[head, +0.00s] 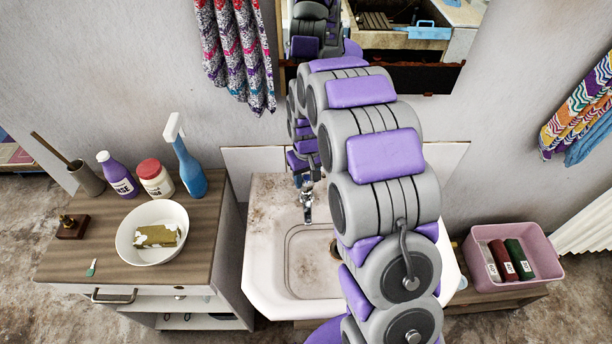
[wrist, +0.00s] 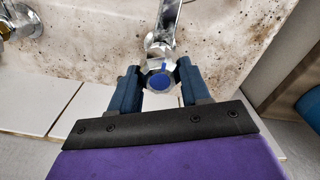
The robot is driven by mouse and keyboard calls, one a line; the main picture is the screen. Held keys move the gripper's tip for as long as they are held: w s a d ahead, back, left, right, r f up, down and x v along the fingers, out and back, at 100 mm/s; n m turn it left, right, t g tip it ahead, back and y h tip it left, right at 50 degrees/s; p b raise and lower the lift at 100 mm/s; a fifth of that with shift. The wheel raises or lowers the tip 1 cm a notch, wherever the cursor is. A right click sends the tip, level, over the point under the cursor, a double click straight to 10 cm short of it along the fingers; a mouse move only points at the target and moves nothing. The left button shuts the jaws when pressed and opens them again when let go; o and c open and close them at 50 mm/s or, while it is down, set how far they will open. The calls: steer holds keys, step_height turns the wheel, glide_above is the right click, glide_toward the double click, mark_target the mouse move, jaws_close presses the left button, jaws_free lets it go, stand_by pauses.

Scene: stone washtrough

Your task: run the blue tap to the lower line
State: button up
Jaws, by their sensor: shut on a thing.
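The blue tap shows in the wrist view as a faceted chrome knob with a blue cap (wrist: 161,81), its chrome spout (wrist: 169,22) reaching away over the stained basin top. My gripper (wrist: 158,86) has its two dark blue fingers closed on either side of the knob. In the head view my gripper (head: 303,180) is at the back of the white washbasin (head: 262,262), partly behind my arm, with the chrome spout (head: 307,207) below it. I can make out no stream of water and no line in the basin. My arm hides the basin's right part.
A second chrome tap (wrist: 18,24) is at the left of the wrist view. Left of the basin, a wooden cabinet (head: 100,245) bears a white bowl (head: 125,245), bottles and a blue spray bottle (head: 190,172). A pink crate (head: 535,240) stands at the right. A mirror hangs behind.

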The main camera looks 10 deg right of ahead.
steer(key=shift+r+n+p, duration=0.15)
steer(key=shift+n+p, duration=0.25)
steer(key=shift+p, duration=0.15)
steer(key=shift+r+n+p, duration=0.1)
steer(key=shift+n+p, duration=0.8)
steer(key=shift+p, duration=0.25)
steer(key=shift+n+p, duration=1.55)
steer(key=shift+n, duration=0.25)
steer(key=shift+f, duration=0.2)
steer(key=o, duration=1.1)
steer(key=shift+c, duration=0.2)
steer(key=shift+r, duration=0.1)
step_height(320, 180, up, 17)
steer(key=p, duration=0.2)
steer(key=shift+p, duration=0.35)
